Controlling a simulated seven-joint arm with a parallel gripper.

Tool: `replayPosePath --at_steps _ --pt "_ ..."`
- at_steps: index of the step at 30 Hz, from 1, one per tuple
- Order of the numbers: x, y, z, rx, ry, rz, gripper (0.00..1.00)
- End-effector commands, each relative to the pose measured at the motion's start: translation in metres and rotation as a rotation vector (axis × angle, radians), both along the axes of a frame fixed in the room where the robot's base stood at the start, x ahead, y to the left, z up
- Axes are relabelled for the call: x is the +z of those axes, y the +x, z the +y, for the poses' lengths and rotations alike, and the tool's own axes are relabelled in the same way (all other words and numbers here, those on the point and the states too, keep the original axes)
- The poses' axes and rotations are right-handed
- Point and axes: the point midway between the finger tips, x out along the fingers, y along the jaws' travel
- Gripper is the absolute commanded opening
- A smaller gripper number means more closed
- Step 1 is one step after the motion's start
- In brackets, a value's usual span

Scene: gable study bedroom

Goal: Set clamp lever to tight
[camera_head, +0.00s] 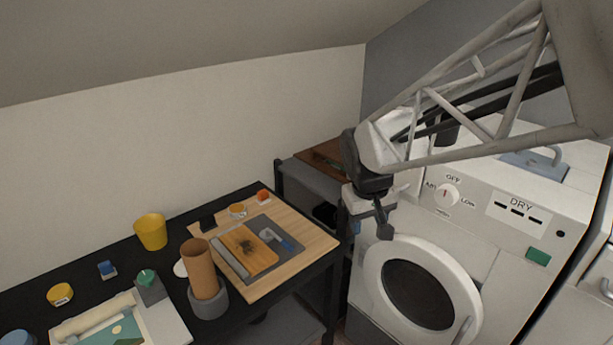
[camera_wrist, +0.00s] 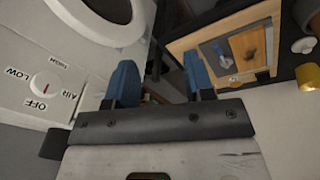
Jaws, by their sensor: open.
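A small grey piece with a blue handle (camera_head: 287,246) lies on a dark grey mat beside an orange-brown wood block (camera_head: 247,250); this looks like the clamp lever, but its setting is too small to tell. The blue part also shows in the wrist view (camera_wrist: 218,48), top right, past my fingers. My gripper (camera_head: 384,226) hangs in front of the dryer, right of the table and apart from the lever. In the wrist view its two blue fingers (camera_wrist: 160,80) stand wide apart with nothing held between them.
The white dryer (camera_head: 475,240) with a dial (camera_head: 446,194) stands close to my gripper. On the black table are a light wooden board (camera_head: 300,237), a brown cylinder (camera_head: 202,270) in a grey base and a yellow cup (camera_head: 151,231). A dark shelf unit (camera_head: 306,182) stands behind the gripper.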

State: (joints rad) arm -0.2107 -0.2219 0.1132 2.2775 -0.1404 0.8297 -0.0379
Motion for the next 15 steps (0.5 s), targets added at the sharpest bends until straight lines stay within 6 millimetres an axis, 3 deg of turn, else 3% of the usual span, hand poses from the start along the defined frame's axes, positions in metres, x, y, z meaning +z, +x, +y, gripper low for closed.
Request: replayPosePath --at_steps 15 --pt "-0.056 0.088 0.079 0.180 -0.059 0.035 0.48"
